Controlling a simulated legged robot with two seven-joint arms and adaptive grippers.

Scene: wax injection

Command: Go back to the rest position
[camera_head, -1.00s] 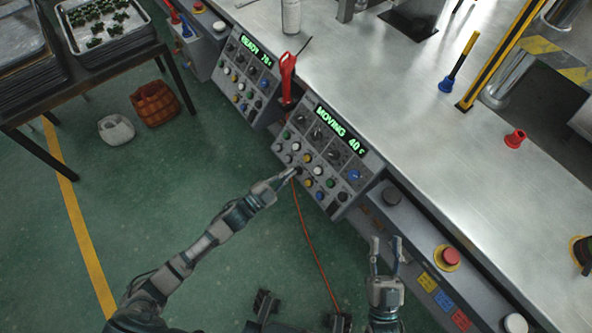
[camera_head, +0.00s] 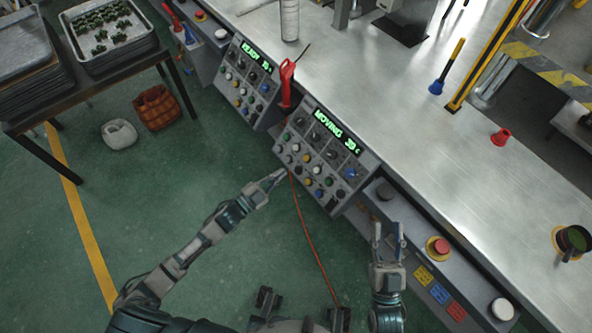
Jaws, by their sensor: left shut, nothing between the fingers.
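My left gripper (camera_head: 279,176) is shut and empty. It is just off the lower left edge of the right control panel (camera_head: 325,160), apart from its buttons as far as I can tell. That panel's green display reads "MOVING 39 c". My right gripper (camera_head: 388,236) is open and empty, fingers pointing up the picture, in front of the bench edge. The left control panel (camera_head: 247,84) has a display that starts with "READY".
A metal bench (camera_head: 400,110) runs along the right. A red emergency button (camera_head: 438,246) sits on its front near my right gripper. A red-handled tool (camera_head: 287,80) stands between the panels. An orange cable (camera_head: 311,235) hangs to the floor.

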